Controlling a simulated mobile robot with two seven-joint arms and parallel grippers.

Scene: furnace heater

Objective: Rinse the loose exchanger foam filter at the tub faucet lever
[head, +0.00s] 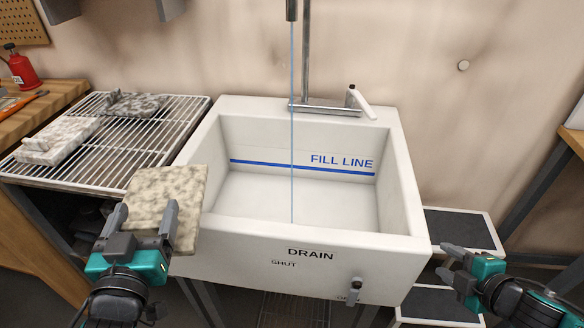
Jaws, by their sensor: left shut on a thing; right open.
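My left gripper (143,229) is shut on a mottled beige-grey foam filter (167,193) and holds it at the left front corner of the tub, outside the basin. The white tub (415,215) has a blue fill line inside and a drain knob (356,286) on its front, near the right. A thin blue stream of water (292,150) falls from the faucet spout (291,10) into the basin. The white faucet lever (362,102) tilts at the right of the faucet base. My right gripper (451,264) is open and empty, right of the tub.
A wire rack (80,165) left of the tub carries a pale mottled block (58,141) and a darker grey mottled piece (136,104). A red bottle (22,70) stands on the wooden bench at far left. Dark trays (460,229) lie low at the right.

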